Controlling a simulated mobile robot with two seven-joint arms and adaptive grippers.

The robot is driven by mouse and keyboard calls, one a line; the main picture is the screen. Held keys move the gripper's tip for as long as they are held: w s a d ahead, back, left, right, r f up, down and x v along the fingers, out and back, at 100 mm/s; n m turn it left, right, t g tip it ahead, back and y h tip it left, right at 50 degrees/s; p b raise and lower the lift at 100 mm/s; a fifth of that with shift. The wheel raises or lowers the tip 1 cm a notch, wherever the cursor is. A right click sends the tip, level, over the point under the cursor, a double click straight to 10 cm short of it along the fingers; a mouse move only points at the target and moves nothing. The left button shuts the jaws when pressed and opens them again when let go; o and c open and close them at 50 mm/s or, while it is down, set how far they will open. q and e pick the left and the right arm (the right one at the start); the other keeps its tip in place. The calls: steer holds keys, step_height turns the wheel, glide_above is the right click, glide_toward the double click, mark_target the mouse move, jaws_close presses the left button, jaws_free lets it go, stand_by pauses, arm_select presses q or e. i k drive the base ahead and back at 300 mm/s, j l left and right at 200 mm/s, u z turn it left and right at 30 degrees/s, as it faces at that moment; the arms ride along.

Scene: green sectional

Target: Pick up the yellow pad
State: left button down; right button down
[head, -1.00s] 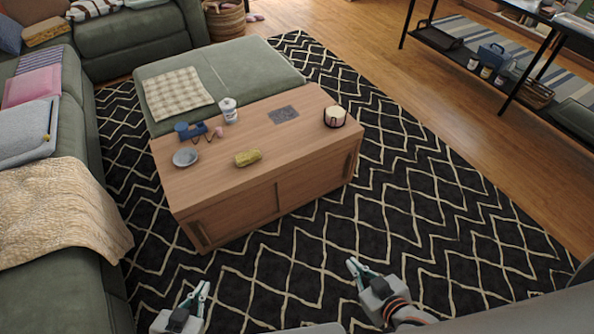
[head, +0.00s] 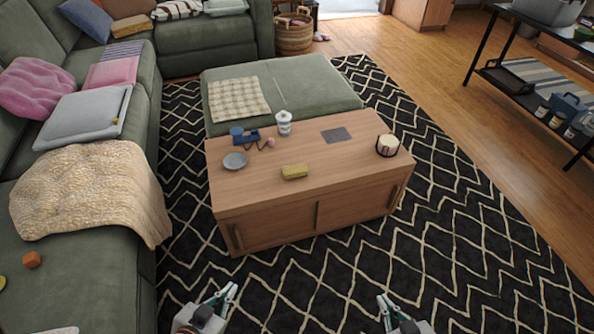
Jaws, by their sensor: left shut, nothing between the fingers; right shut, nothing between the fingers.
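The yellow pad (head: 295,171) is a small block lying on top of the wooden coffee table (head: 330,189), near its front edge. My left gripper (head: 228,291) is at the bottom of the head view, shut and empty, below and in front of the table. My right gripper (head: 384,300) is at the bottom too, right of the left one, shut and empty. Both are well apart from the pad.
On the table are a grey dish (head: 235,161), a blue object (head: 243,136), a white jar (head: 284,123), a dark flat square (head: 336,135) and a candle (head: 387,146). A green sofa (head: 95,270) lines the left. Patterned rug (head: 470,250) is clear in front.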

mark_target(297, 171)
steer(key=i+j+z, duration=0.15)
steer(key=i, duration=0.2)
steer(key=i+j+z, duration=0.15)
steer(key=i, duration=0.25)
steer(key=i+j+z, duration=0.1)
steer(key=i, duration=0.25)
